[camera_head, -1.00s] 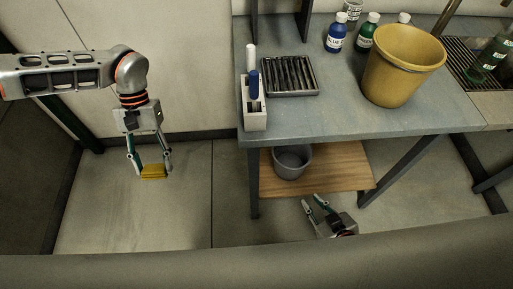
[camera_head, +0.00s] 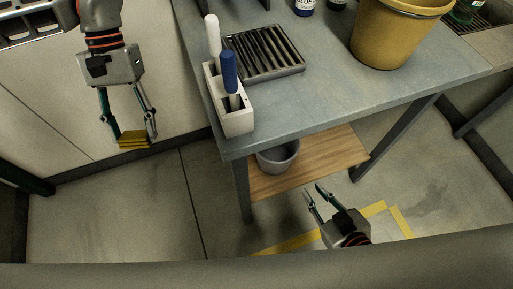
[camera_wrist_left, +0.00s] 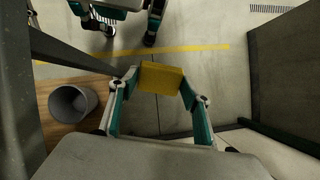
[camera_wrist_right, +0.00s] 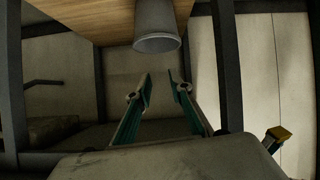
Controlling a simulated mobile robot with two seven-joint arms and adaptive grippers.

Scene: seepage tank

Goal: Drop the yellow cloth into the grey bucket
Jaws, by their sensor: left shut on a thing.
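The yellow cloth (camera_head: 134,139) is a small folded block held between the fingertips of my left gripper (camera_head: 128,132), in the air left of the bench. It also shows in the left wrist view (camera_wrist_left: 161,78), pinched at both sides. The grey bucket (camera_head: 278,158) stands on the wooden lower shelf under the bench, to the right of the cloth and apart from it. It also shows in the left wrist view (camera_wrist_left: 72,103) and the right wrist view (camera_wrist_right: 156,27). My right gripper (camera_head: 313,190) is open and empty, low in front of the shelf.
The blue-grey bench (camera_head: 310,100) overhangs the wooden shelf (camera_head: 325,158), and a bench leg (camera_head: 243,190) stands by the bucket. On top are a white holder (camera_head: 235,112) with markers, a slotted tray (camera_head: 264,53) and a big yellow bucket (camera_head: 395,35). Floor left of the bench is clear.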

